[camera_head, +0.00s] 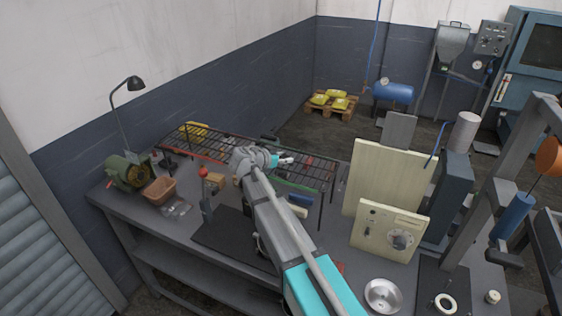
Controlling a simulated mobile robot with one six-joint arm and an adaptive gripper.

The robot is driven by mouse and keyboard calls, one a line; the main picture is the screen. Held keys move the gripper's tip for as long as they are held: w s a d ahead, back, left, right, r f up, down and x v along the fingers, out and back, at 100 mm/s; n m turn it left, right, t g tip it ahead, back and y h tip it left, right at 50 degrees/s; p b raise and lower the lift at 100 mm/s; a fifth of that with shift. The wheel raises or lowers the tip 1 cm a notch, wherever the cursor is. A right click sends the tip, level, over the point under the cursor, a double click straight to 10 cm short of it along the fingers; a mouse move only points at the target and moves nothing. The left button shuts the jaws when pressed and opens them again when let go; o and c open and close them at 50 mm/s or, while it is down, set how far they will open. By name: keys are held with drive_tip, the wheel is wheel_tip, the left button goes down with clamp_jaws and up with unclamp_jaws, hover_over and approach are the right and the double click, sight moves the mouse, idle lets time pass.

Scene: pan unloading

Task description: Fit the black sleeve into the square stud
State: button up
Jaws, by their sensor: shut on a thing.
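My arm reaches up over the workbench (150,225) from the bottom of the picture. Its bent joint is above the middle of the bench. I cannot make out my gripper or its fingers; the arm seems to hide them. I cannot pick out the black sleeve in this view. I cannot make out the square stud for certain either. A dark flat mat (215,236) lies on the bench left of the arm, partly covered by it.
A wire rack (215,143) stands along the bench's back. A green machine (127,173) and a brown bin (159,190) are at left. Upright cream panels (385,180) stand right of the arm. A silver dish (383,296) and a white ring (445,304) are at lower right.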

drive_tip(key=shift+f, duration=0.2)
drive_tip(key=o, duration=0.8)
drive_tip(key=shift+r, duration=0.2)
drive_tip(key=shift+s+a+r, duration=0.1)
drive_tip(key=shift+s+r, duration=0.05)
drive_tip(key=p+v, duration=0.4)
drive_tip(key=v, duration=0.7)
drive_tip(key=shift+s+a+r+p, duration=0.15)
drive_tip(key=shift+s+a+p, duration=0.05)
drive_tip(key=shift+p, duration=0.1)
drive_tip(key=shift+s, duration=0.15)
